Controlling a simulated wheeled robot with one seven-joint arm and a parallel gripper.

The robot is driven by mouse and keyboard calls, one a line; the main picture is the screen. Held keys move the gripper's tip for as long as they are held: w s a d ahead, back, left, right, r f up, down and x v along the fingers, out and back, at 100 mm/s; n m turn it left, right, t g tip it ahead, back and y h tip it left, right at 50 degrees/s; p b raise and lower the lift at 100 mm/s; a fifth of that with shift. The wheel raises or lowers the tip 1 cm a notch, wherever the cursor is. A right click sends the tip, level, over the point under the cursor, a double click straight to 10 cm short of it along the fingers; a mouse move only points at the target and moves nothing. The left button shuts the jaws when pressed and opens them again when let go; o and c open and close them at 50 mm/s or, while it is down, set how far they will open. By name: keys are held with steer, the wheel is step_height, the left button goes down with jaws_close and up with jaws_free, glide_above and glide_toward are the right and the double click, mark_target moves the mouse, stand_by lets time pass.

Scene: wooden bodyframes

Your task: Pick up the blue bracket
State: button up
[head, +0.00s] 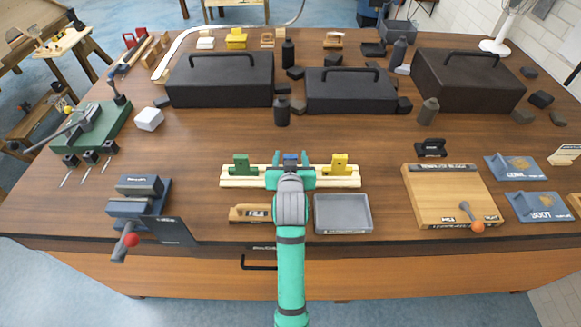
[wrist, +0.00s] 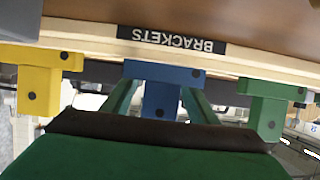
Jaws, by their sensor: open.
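The blue bracket (head: 291,157) is in the middle of a cream rack (head: 322,181), mostly hidden behind my gripper in the head view. In the wrist view the blue bracket (wrist: 162,88) is T-shaped, with dark round holes, against the rack's strip labelled BRACKETS (wrist: 171,40). My teal gripper (head: 290,174) is open at the rack. In the wrist view my gripper's fingers (wrist: 160,98) stand one on each side of the blue bracket's stem; I cannot tell whether they touch it.
A green bracket (head: 241,164) and a yellow bracket (head: 340,164) sit on the rack either side. A grey tray (head: 343,228) and a small wooden tool (head: 248,213) lie in front. Dark toolboxes (head: 220,80) stand behind. A vise (head: 138,200) is at left, a wooden board (head: 440,190) at right.

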steer(key=shift+c, duration=0.3)
steer(key=c, duration=1.2)
steer(key=shift+c, duration=0.2)
steer(key=shift+r, duration=0.1)
